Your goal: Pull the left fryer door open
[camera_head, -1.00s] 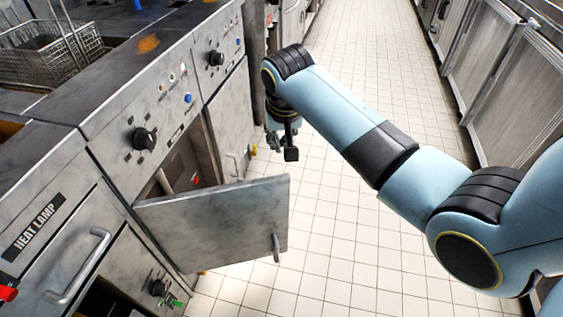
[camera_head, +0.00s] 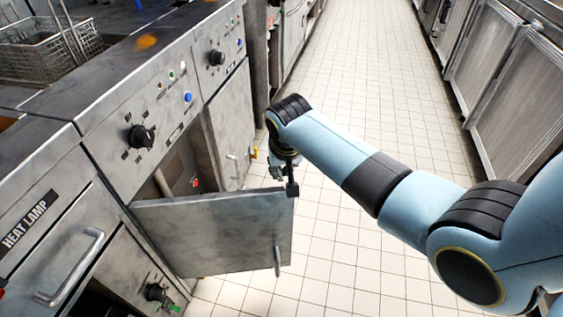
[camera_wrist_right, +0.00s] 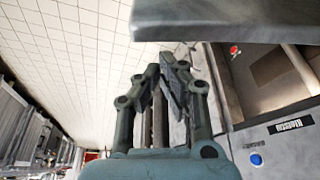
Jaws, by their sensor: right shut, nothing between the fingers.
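The left fryer door (camera_head: 215,235) stands swung out from the fryer front, with its handle (camera_head: 277,261) near its free edge. Behind it the cabinet opening (camera_head: 178,172) shows a pipe and a red part inside. My right gripper (camera_head: 291,188) is at the top free corner of the door; contact cannot be told. In the right wrist view my right gripper (camera_wrist_right: 168,65) is shut and empty, and the door's edge (camera_wrist_right: 230,22) crosses the top of the picture. My left gripper is not in view.
The second fryer door (camera_head: 232,125) beyond is closed. A heat lamp unit (camera_head: 45,235) with a bar handle stands at the near left. A fry basket (camera_head: 48,48) sits on the counter. The tiled aisle (camera_head: 350,245) is clear, with steel cabinets (camera_head: 510,80) along the right.

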